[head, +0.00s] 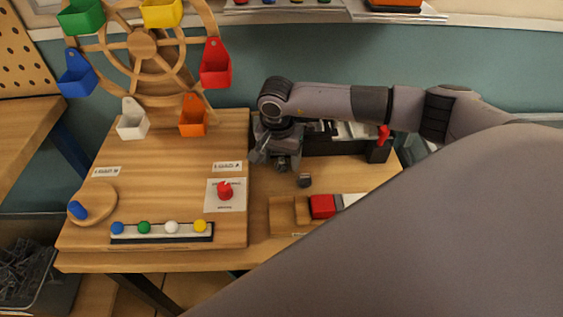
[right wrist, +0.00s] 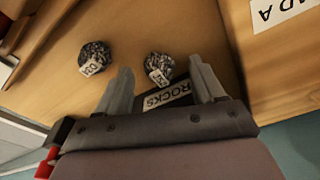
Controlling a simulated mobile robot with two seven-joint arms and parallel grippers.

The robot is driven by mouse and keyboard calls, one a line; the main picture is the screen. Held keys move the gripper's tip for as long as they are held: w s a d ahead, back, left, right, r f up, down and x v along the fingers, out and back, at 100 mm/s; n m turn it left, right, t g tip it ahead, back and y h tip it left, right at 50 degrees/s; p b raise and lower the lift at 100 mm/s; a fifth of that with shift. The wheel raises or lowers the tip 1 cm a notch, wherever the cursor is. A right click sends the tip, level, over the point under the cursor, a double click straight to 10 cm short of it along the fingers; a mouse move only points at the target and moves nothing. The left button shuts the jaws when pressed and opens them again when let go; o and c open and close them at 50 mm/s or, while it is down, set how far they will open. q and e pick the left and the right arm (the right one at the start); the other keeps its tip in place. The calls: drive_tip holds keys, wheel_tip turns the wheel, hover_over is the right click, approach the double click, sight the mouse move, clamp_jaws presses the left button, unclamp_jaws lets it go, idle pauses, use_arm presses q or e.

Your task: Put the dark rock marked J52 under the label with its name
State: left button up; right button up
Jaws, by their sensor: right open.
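In the right wrist view, one dark speckled rock (right wrist: 158,64) with a white tag lies between the fingertips of my right gripper (right wrist: 160,67), which is open around or above it. A second dark rock (right wrist: 95,54) with a tag lies to its left, outside the fingers. Both tags are too small to read surely. In the head view my right gripper (head: 283,162) points down over the table, and one dark rock (head: 304,181) shows beside it. A dark plate lettered ROCKS (right wrist: 166,98) lies partly hidden behind the fingers. My left gripper is not in view.
A white card (right wrist: 282,12) lettered ADA is partly in view. Two small white labels lie on the board, left (head: 107,172) and right (head: 227,166). A wooden wheel (head: 143,43) with coloured buckets stands behind. Red block (head: 322,206) and a rack of coloured balls (head: 160,232) stand in front.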

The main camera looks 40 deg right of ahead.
sight(281, 161)
drive_tip(key=shift+f, duration=0.4)
clamp_jaws()
drive_tip(key=shift+r, duration=0.1)
wheel_tip(281, 161, up, 20)
drive_tip(key=s+a+f+n+y+p, duration=0.1)
drive_tip(key=s+a+f+n+p, duration=0.1)
drive_tip(key=s+a+f+n, duration=0.3)
drive_tip(key=s+a+n, duration=0.1)
drive_tip(key=a+n, duration=0.2)
drive_tip(key=n, duration=0.2)
drive_tip(key=shift+a+n+t, duration=0.2)
drive_tip(key=shift+n+t, duration=0.1)
drive_tip(key=shift+n, duration=0.1)
drive_tip(key=shift+s+f, duration=0.1)
